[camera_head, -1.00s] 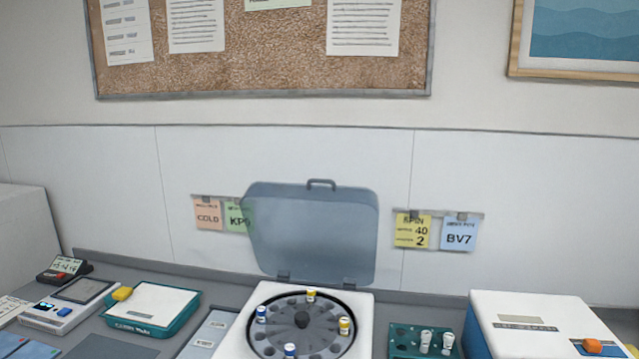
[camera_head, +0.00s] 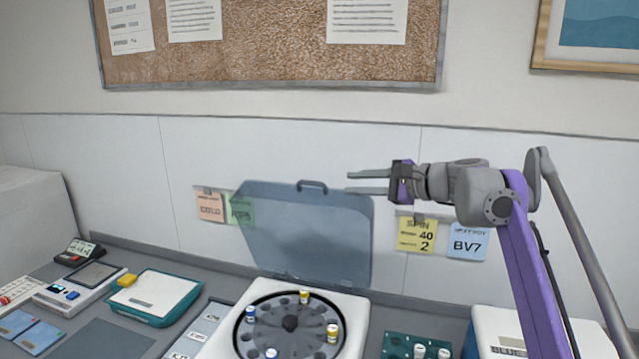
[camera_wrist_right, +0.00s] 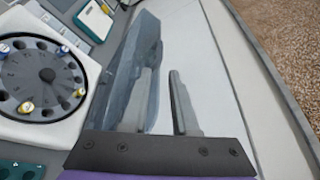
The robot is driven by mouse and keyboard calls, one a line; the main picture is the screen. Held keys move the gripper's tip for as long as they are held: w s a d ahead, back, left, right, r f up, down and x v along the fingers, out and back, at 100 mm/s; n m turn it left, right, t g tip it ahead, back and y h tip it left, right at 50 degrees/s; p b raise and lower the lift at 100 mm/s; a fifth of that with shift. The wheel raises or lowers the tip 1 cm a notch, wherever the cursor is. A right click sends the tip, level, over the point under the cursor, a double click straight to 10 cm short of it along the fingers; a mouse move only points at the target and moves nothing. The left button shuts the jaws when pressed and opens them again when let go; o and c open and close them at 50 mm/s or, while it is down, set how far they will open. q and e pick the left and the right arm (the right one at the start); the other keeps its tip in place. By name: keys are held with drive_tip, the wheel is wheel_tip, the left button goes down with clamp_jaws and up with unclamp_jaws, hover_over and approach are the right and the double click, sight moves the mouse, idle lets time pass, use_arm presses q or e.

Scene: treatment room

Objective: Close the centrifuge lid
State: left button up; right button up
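The white centrifuge (camera_head: 352,310) stands on the counter with its translucent blue-grey lid (camera_head: 305,235) raised upright behind the rotor (camera_head: 290,325). Several capped tubes sit in the rotor. A dark handle (camera_head: 312,186) is on the lid's top edge. My right gripper (camera_head: 350,183) is open and empty, its fingers pointing left near the lid's upper right corner. In the right wrist view the gripper (camera_wrist_right: 160,88) has its two fingers apart, and the lid (camera_wrist_right: 138,70) shows beside the left finger; I cannot tell whether they touch. My left gripper is not in view.
A teal tube rack (camera_head: 400,343) and a white-and-blue box (camera_head: 490,335) stand right of the centrifuge. A teal-edged tray (camera_head: 155,297) and a scale-like device (camera_head: 85,288) stand left. Wall cards (camera_head: 416,234) hang behind. Space above the rotor is clear.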

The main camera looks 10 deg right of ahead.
sight(319, 184)
drive_tip(key=p+x, duration=0.1)
drive_tip(key=x, duration=0.9)
drive_tip(key=shift+w+a+f, duration=0.1)
drive_tip(key=shift+w+a, duration=0.05)
clamp_jaws()
idle(1.1)
